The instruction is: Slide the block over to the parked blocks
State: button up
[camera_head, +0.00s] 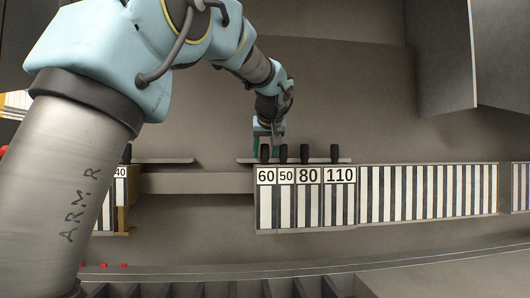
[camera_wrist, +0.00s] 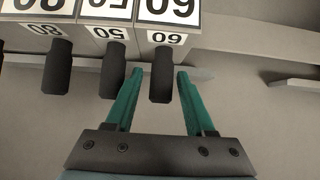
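Several striped blocks stand side by side in the head view, labelled 60 (camera_head: 265,205), 50 (camera_head: 287,205), 80 (camera_head: 308,205) and 110 (camera_head: 340,205), each with a black handle on top. My gripper (camera_head: 266,148) is at the 60 block, the leftmost of this group. In the wrist view, the open green fingers (camera_wrist: 158,72) stand on either side of the 60 block's black handle (camera_wrist: 161,82), with gaps showing on both sides. The left finger lies between that handle and the 50 block's handle (camera_wrist: 113,92). Another block, labelled 40 (camera_head: 120,173), is partly hidden behind my arm.
A long row of striped blocks (camera_head: 428,190) continues to the right of 110. A bare stretch of grey rail (camera_head: 195,183) lies between the 40 and 60 blocks. Thin ledges (camera_head: 165,161) run behind the blocks. A large grey panel (camera_head: 440,60) hangs at upper right.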

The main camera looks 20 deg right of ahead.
jog(key=shift+o, duration=0.8)
jog(key=b+v, duration=0.2)
jog(key=v, duration=0.8)
jog(key=shift+s+r+b, duration=0.25)
jog(key=shift+s+b, duration=0.05)
jog(key=shift+b, duration=0.05)
jog(key=shift+a, duration=0.2)
